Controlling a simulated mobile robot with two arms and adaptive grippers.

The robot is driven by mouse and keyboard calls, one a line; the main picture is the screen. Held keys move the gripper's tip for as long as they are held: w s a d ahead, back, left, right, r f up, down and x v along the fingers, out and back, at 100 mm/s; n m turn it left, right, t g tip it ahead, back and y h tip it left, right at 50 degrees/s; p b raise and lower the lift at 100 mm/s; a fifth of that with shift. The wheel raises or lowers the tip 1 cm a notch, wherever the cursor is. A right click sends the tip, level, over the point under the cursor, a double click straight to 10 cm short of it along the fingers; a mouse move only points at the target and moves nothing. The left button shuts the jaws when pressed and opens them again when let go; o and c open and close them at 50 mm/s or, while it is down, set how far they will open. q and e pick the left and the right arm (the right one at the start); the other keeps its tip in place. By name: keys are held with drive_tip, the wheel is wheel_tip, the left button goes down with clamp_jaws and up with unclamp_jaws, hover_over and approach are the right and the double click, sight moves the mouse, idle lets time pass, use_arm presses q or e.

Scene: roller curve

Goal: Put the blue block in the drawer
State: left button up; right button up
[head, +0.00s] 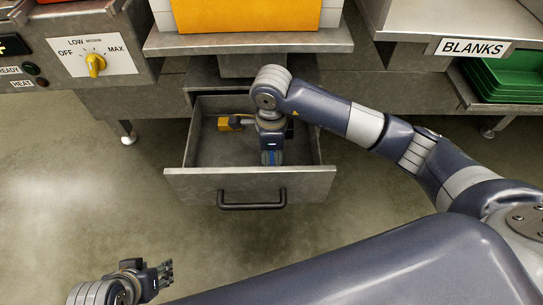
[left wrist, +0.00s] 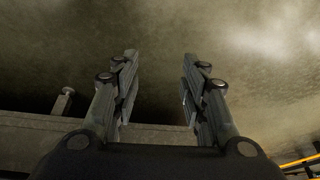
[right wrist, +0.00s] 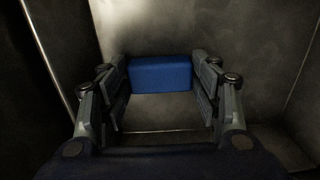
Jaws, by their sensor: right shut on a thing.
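The drawer (head: 182,185) is pulled open, with its handle facing me. My right gripper (head: 271,158) reaches straight down inside it, near the front panel. It is shut on the blue block (right wrist: 160,74), which sits between the fingertips in the right wrist view. In the head view the arm and gripper mostly hide the block. I cannot tell if the block touches the drawer floor. My left gripper (head: 166,273) is at the lower left, away from the drawer. In the left wrist view it is open and empty (left wrist: 158,85).
A yellow object (head: 230,123) lies in the back of the drawer, partly hidden by my right gripper. A counter edge (head: 250,42) overhangs behind the drawer. A dial panel (head: 95,55) is at the left and green trays (head: 505,78) at the right. The floor at left is clear.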

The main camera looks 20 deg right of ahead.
sight(271, 161)
drive_tip(key=o, duration=1.2)
drive_tip(key=shift+c, duration=0.2)
use_arm(q)
drive_tip(key=shift+w+d+r, duration=0.1)
drive_tip(key=shift+w, duration=0.3)
drive_tip(key=shift+s, duration=0.1)
use_arm(e)
drive_tip(key=shift+r, duration=0.1)
use_arm(q)
drive_tip(key=s+p, duration=0.1)
drive_tip(key=p, duration=0.1)
drive_tip(key=shift+s+a+r+g+p, duration=0.2)
drive_tip(key=shift+s+a+g+p, duration=0.1)
drive_tip(key=shift+s+g, duration=0.1)
use_arm(e)
wheel_tip(271, 161, up, 12)
use_arm(q)
drive_tip(key=shift+w+r, duration=0.1)
